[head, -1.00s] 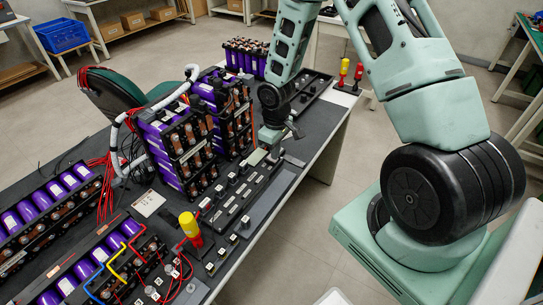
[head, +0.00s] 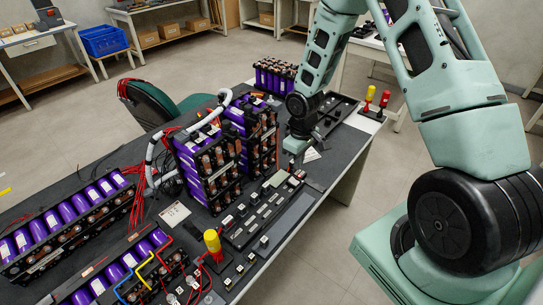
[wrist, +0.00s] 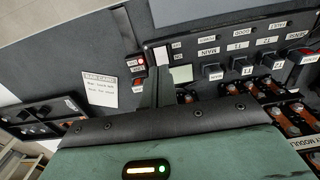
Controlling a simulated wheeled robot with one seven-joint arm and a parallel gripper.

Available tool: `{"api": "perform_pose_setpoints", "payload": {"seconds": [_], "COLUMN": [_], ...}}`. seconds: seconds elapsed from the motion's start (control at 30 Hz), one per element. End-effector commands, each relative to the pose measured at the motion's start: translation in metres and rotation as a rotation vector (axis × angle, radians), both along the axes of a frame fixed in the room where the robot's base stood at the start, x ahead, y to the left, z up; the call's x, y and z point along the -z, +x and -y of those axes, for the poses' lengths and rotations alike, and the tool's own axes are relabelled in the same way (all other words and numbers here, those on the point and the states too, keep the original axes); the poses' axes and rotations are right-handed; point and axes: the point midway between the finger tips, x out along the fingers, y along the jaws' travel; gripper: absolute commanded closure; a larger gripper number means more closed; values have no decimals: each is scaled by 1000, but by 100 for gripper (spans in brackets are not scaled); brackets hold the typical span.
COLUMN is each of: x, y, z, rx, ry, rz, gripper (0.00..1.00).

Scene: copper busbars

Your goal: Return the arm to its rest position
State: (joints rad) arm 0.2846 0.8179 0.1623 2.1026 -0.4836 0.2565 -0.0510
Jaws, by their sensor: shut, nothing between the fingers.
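My arm, teal with black joints, reaches from the right over the dark workbench (head: 330,185) in the head view. My gripper (head: 294,160) points down above the far end of the black switch panel (head: 268,217), just right of the purple battery stacks (head: 208,165). It is shut and I see nothing in it; its fingertips are small and hard to make out. The panel (wrist: 225,68) with labelled switches lies beyond the housing there.
Battery stacks with copper-coloured parts stand close left of my gripper. A yellow-topped tool (head: 212,243) stands at the near side of the panel. Red and yellow handles (head: 377,98) stand at the far right bench corner. A white card (wrist: 100,90) lies on the bench. Floor right of the bench is clear.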

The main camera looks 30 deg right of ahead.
Motion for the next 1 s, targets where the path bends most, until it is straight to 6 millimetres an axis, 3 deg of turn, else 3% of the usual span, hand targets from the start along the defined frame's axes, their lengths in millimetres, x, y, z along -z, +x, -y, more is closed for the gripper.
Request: {"api": "perform_pose_setpoints", "payload": {"seconds": [0.2, 0.27, 0.37, 0.47, 0.57, 0.7, 0.83, 1.0], "x": [-1, -9, -36, -76, -117, -165, -199, -223], "y": [0, 1, -1, -14, -40, -93, -151, -212], "z": [-1, -9, -38, -82, -130, -185, -221, -240], "rx": [-1, -10, -35, -71, -116, -181, -242, -301], "ry": [0, -1, 0, 2, 9, 22, 34, 46], "rz": [1, 4, 14, 21, 25, 26, 22, 15], "gripper": [100, 100, 100, 100, 100, 100, 100, 100]}}
